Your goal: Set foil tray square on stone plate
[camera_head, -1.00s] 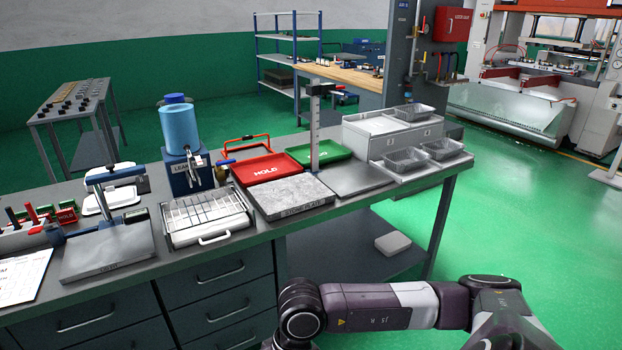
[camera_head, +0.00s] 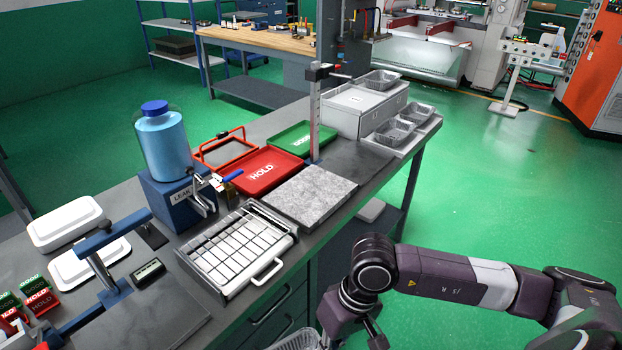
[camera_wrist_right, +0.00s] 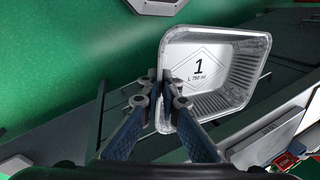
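My right gripper (camera_wrist_right: 166,82) is shut on the left side wall of a silver foil tray (camera_wrist_right: 222,92) in the right wrist view. The tray's inside shows a white label with a "1". In the head view the held foil tray (camera_head: 297,339) shows only in part at the bottom edge, beside the bench front, and the right gripper's fingers are mostly hidden or cut off. The grey speckled stone plate (camera_head: 310,196) lies flat on the bench, bare, up and away from the held tray. My left gripper is not in view.
A measuring post (camera_head: 315,120) stands behind the stone plate. A red HOLD tray (camera_head: 262,172) and a green tray (camera_head: 303,138) lie behind it. A wire-rack unit (camera_head: 238,250) stands at its left. Other foil trays (camera_head: 394,131) stand at the right bench end.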

